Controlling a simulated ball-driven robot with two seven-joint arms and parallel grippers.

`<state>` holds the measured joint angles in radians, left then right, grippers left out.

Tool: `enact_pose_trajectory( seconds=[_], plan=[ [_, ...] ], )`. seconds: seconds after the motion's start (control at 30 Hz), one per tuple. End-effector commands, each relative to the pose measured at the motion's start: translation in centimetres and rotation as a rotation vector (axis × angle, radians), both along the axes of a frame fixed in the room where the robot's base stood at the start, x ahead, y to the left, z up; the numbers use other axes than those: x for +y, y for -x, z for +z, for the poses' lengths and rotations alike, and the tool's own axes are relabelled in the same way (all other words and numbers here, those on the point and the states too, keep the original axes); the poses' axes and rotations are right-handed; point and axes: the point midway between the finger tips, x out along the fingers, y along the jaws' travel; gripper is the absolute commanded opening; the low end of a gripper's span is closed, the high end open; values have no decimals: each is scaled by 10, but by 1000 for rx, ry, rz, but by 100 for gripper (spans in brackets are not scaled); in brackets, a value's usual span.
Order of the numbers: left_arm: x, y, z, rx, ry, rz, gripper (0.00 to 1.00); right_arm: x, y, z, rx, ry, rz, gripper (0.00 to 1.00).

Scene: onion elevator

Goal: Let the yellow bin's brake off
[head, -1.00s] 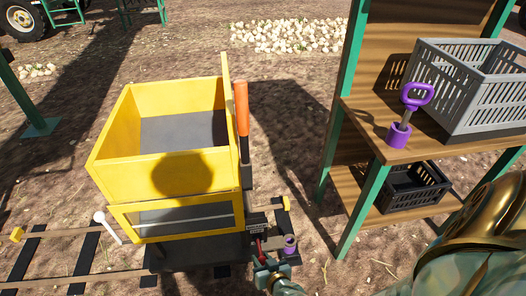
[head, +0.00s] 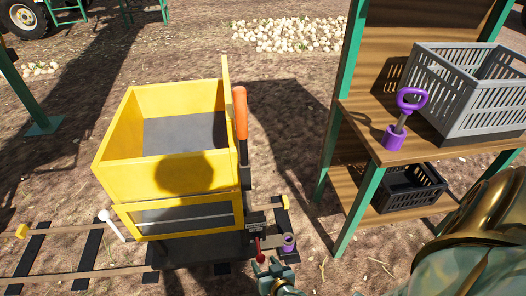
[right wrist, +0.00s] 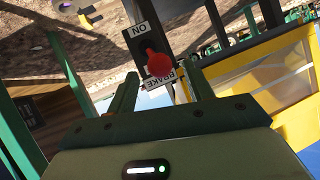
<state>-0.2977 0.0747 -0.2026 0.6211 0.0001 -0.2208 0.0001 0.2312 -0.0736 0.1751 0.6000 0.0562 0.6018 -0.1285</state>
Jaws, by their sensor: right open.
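The yellow bin (head: 170,172) sits on a dark cart on rails, left of centre in the head view. The brake lever's red knob (head: 259,258) shows low at the cart's right side. In the right wrist view the red knob (right wrist: 159,65) stands before a plate marked ON and BRAKE (right wrist: 163,84), seen upside down. My right gripper (head: 270,268) is at the bottom of the head view, just below the knob. In the wrist view its fingers (right wrist: 162,88) are apart, with the knob beyond their gap and nothing between them. My left gripper is not in view.
An orange handle (head: 240,114) stands upright at the bin's right side. A purple cup (head: 288,242) is close to the right of the knob. A wooden shelf with green posts (head: 350,190) holds a grey crate (head: 466,100) and a purple-handled tool (head: 404,118). Bare ground lies between cart and shelf.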

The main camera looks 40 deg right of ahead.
Motion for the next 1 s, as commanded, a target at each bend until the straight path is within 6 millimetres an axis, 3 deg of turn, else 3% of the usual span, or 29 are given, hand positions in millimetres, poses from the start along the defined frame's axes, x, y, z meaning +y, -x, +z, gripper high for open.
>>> enact_pose_trajectory(
  seconds=[0.03,0.1,0.4,0.6,1.0],
  plan=[
    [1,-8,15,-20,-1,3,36,4,11,18,-7,-1,0,52],
    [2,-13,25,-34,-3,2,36,8,28,28,-8,0,0,52],
    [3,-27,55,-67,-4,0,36,23,85,55,-6,0,0,52],
    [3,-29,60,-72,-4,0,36,26,99,58,-5,1,0,52],
    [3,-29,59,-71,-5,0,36,26,100,57,-4,1,0,52]
  ],
)
